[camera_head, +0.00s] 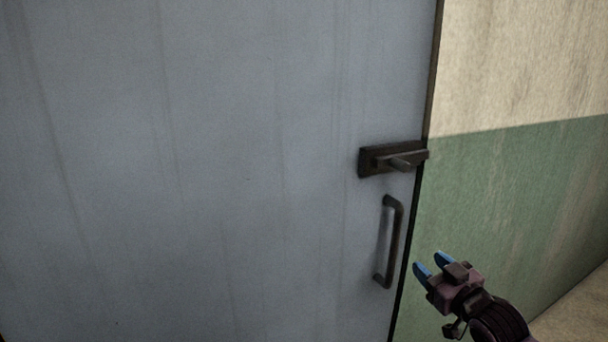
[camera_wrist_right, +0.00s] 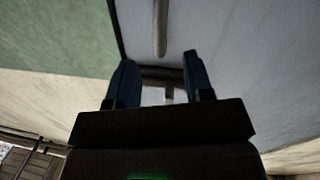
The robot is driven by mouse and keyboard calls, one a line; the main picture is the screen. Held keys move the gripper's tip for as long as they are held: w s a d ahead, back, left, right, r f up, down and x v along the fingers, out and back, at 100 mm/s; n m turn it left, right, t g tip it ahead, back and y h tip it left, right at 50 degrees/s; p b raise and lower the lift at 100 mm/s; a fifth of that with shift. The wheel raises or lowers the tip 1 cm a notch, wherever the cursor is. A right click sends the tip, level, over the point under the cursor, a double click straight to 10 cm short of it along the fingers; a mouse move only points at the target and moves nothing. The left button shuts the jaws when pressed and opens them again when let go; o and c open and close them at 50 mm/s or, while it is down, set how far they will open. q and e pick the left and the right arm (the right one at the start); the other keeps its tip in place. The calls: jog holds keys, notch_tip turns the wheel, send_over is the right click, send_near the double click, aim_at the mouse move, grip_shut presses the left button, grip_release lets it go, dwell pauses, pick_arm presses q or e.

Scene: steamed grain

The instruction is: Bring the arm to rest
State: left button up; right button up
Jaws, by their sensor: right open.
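My right gripper (camera_head: 433,264) is at the lower right of the head view, its blue fingers apart and nothing between them. It is just right of the lower end of the door's dark vertical pull handle (camera_head: 398,242) in the picture and does not appear to touch it. In the right wrist view the open fingers (camera_wrist_right: 159,72) frame a dark horizontal bar, likely the door latch (camera_wrist_right: 162,73), and the pull handle (camera_wrist_right: 160,28) shows above it. My left gripper is not in view.
A large grey door (camera_head: 200,170) fills most of the head view and appears shut. A dark latch (camera_head: 385,160) sits at its right edge, above the pull handle. A green and cream wall (camera_head: 510,190) stands to the right. A strip of floor (camera_head: 580,310) shows at lower right.

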jog(key=s+f+m+g+h, duration=0.4)
jog(key=s+f+g+h, duration=0.1)
jog(key=s+f, duration=2.3)
jog(key=shift+s+f+m+g, duration=0.3)
jog(key=shift+s+g, duration=0.1)
jog(key=shift+s, duration=0.15)
